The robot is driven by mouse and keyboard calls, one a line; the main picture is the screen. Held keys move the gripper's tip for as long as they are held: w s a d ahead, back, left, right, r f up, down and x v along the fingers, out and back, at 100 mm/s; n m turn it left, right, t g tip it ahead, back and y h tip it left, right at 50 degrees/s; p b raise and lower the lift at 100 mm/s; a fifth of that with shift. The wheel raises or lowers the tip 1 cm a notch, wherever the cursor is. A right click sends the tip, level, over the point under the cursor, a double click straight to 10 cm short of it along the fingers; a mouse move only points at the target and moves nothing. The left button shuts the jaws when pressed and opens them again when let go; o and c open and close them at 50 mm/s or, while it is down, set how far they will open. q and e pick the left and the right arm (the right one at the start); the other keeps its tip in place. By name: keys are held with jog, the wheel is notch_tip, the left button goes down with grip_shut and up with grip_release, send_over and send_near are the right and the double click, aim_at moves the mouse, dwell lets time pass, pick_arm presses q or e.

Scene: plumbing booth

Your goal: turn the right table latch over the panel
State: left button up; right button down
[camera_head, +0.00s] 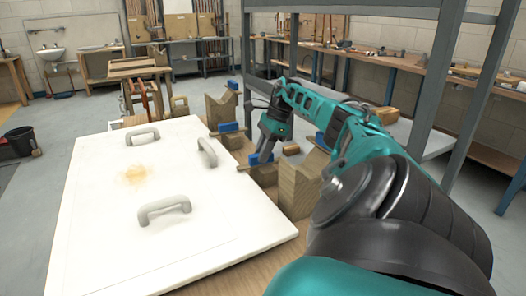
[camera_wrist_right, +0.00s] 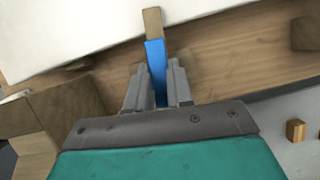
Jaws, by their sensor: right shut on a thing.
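The white panel (camera_head: 95,225) lies flat on the wooden table, with several grey handles on top. My right gripper (camera_head: 264,157) reaches down at the panel's right edge. In the right wrist view my right gripper (camera_wrist_right: 157,85) is closed around the blue part of a table latch (camera_wrist_right: 155,58). The latch's bare wooden tip (camera_wrist_right: 152,20) points toward the white panel (camera_wrist_right: 60,35) and reaches its edge. How far it overlaps the panel is hard to tell. The latch's pivot is hidden by the fingers. My left gripper is not in view.
Wooden V-notched blocks (camera_head: 298,190) stand along the panel's right side, close to my right arm. Blue pieces (camera_head: 229,127) sit by the far blocks. A grey metal shelf frame (camera_head: 432,85) rises behind my right arm. A small wooden block (camera_wrist_right: 296,130) lies off the table's edge.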

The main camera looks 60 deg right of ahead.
jog(key=shift+a+f, duration=0.15)
jog(key=shift+f, duration=0.15)
jog(key=c, duration=1.3)
grip_release()
jog(key=shift+s, duration=0.1)
jog(key=o, duration=0.3)
jog(key=shift+r, duration=0.15)
jog(key=shift+r, duration=0.1)
jog(key=shift+d+r, duration=0.25)
pick_arm(q)
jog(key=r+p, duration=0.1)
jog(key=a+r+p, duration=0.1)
jog(key=p, duration=0.3)
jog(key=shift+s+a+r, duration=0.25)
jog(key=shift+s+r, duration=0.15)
pick_arm(e)
jog(key=v, duration=1.2)
